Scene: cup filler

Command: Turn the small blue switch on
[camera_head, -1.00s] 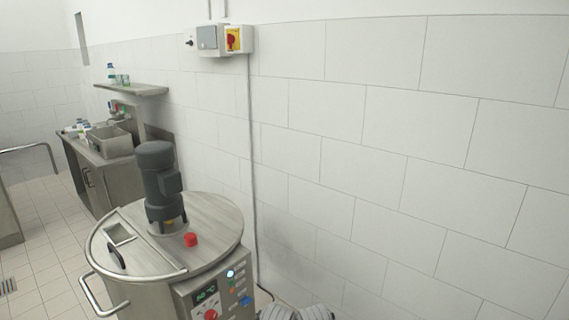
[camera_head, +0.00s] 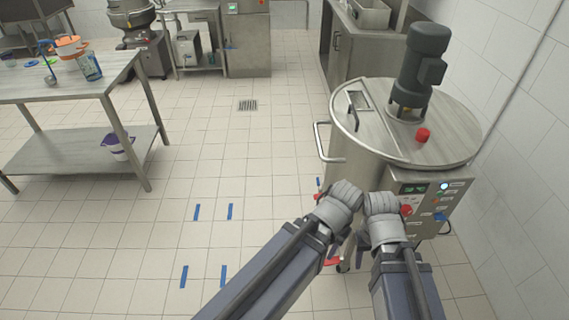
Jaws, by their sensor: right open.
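The steel machine's control panel (camera_head: 425,205) is at the right, on the front of the drum. It has a small display, a lit white button, a red knob (camera_head: 407,210) and small coloured controls. A blue control (camera_head: 440,217) shows at its lower right; which small one is the blue switch is hard to tell. My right gripper (camera_head: 384,205) is open, just left of the panel, and overlaps its left edge in the picture. My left gripper (camera_head: 340,204) is beside it, in front of the drum; its fingers cannot be made out.
The drum lid (camera_head: 450,135) carries a grey motor (camera_head: 417,65) and a red button (camera_head: 423,134). A tiled wall stands close at the right. A steel table (camera_head: 75,90) is at the left. The tiled floor between is open, with blue tape marks (camera_head: 230,211).

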